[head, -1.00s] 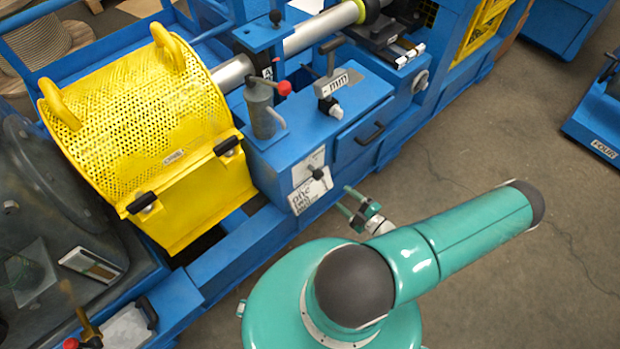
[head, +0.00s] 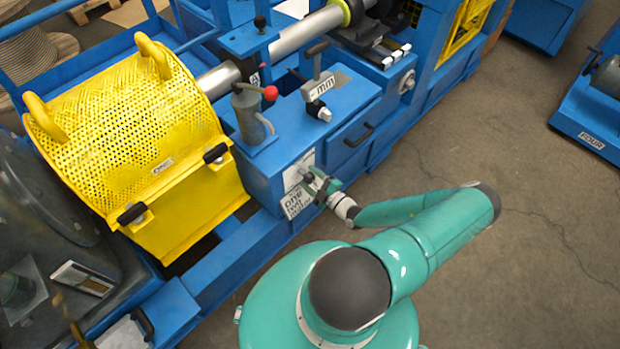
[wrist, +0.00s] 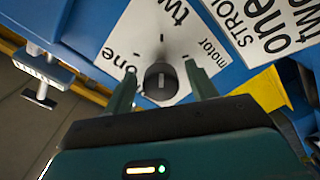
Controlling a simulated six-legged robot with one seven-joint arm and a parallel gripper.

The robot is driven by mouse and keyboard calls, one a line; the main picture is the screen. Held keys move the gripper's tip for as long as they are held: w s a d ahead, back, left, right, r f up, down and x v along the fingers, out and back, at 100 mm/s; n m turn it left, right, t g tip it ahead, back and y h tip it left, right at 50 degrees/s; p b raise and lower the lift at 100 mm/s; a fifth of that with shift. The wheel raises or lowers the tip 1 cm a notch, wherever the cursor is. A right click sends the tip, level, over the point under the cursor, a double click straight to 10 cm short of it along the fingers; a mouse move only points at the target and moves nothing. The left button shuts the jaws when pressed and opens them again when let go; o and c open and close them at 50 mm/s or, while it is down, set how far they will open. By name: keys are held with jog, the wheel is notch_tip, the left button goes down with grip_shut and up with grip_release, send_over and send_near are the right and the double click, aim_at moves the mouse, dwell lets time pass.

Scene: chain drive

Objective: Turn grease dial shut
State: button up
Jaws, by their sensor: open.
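A small black dial (wrist: 160,84) with a pale mark on its face sits on a white plate (wrist: 150,40) on the blue machine's front. The plate's legible words are "one", "two" and "motor"; I cannot read "grease" anywhere. My gripper (wrist: 160,74) is open, with one green finger on each side of the dial and gaps between. In the head view my gripper (head: 316,186) is at the plate (head: 291,180) and partly covers the dial. Contact with the dial cannot be made out.
A second white label (head: 298,202) is just below. A yellow perforated guard (head: 150,130) stands left. A drawer handle (head: 358,136) lies right. A pump with a red-knobbed lever (head: 269,93) and a lever labelled "mm" (head: 318,85) are above.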

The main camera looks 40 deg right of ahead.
jog(key=shift+w, duration=0.25)
jog(key=shift+c, duration=0.3)
jog(key=c, duration=0.9)
jog(key=shift+c, duration=0.2)
